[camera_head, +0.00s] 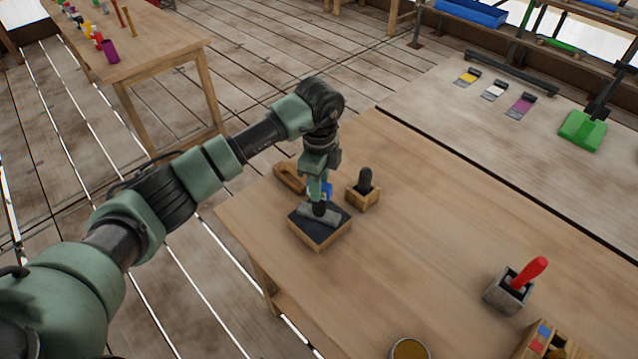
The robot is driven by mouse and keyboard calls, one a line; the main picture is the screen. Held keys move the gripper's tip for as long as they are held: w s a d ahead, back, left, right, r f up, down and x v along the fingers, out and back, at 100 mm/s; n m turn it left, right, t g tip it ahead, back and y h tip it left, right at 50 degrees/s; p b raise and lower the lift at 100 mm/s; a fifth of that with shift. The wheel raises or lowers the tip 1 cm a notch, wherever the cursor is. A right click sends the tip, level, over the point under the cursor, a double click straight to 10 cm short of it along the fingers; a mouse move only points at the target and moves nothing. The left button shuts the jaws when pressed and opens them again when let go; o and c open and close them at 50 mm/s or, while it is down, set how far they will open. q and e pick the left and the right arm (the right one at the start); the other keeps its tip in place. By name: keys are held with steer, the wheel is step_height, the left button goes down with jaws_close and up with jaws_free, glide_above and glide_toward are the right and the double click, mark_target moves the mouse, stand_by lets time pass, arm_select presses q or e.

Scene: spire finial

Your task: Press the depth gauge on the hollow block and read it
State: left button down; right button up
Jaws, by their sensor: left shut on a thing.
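My left gripper (319,192) points down over a square wooden block with a dark top (308,234) on the workbench. It is shut on the dark upper part of a grey bar-shaped piece (312,216), which is at the dark top. I cannot tell whether this piece is the depth gauge, or whether it presses on the surface. A bit of blue shows beside the fingers. A grey, open-topped block (499,299) with a red-handled tool (531,271) in it stands at the right; it may be the hollow block. My right gripper is not in view.
A small wooden holder (371,201) with a dark rounded peg stands just right of my gripper. A wooden piece (288,178) lies behind it. A round tin (409,349) and a wooden rack (538,343) are at the front. The workbench (430,235) is clear in the middle.

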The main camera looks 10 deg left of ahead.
arm_select(q)
steer(key=c, duration=1.1)
jaws_free()
